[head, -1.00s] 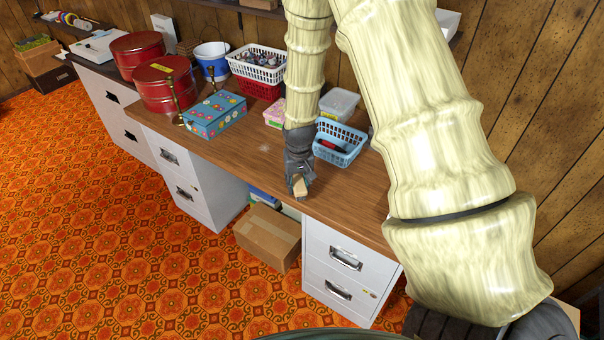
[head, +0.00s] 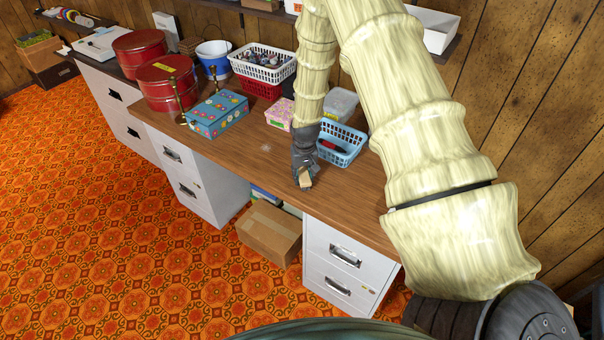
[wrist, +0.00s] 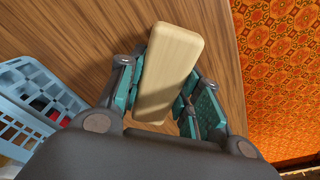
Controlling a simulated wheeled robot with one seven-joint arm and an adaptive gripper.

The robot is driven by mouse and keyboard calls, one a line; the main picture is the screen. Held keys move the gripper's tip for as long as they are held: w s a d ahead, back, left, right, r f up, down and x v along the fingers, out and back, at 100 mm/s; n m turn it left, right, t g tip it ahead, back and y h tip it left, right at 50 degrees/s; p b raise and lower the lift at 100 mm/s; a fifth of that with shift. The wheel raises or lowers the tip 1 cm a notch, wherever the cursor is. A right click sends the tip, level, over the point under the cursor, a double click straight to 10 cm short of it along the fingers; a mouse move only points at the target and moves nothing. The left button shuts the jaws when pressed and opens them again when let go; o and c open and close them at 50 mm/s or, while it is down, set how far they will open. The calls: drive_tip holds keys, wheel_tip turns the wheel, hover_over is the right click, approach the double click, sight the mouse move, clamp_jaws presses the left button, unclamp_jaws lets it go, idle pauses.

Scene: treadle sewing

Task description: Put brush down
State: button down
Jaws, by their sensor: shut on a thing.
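The brush (wrist: 168,72) shows in the wrist view as a pale wooden block with rounded edges. My gripper (wrist: 160,95) is shut on it, with teal finger pads on both sides. In the head view the brush (head: 305,180) sticks out below my gripper (head: 304,172), close over the front part of the wooden desktop (head: 245,155). Its underside is hidden, and I cannot tell whether it touches the desktop.
A blue basket (head: 342,146) stands just right of my gripper. A pink box (head: 279,115), a flowered blue box (head: 217,114) and red tins (head: 168,88) stand farther left. The desktop left of my gripper is clear. Its front edge is near.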

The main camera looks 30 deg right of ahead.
sight(304, 175)
drive_tip(key=shift+f, duration=0.25)
drive_tip(key=c, duration=1)
unclamp_jaws()
drive_tip(key=shift+r, duration=0.3)
drive_tip(key=shift+s+a+r+b, duration=0.1)
drive_tip(key=shift+s+r+b, duration=0.3)
drive_tip(key=shift+r, duration=1.55)
drive_tip(key=shift+s+a+r+b, duration=0.1)
drive_tip(key=shift+r+b, duration=0.65)
drive_tip(key=shift+r, duration=1.2)
drive_tip(key=shift+s+a+r+b, duration=0.15)
drive_tip(key=shift+r+b, duration=0.4)
drive_tip(key=shift+r, duration=1.4)
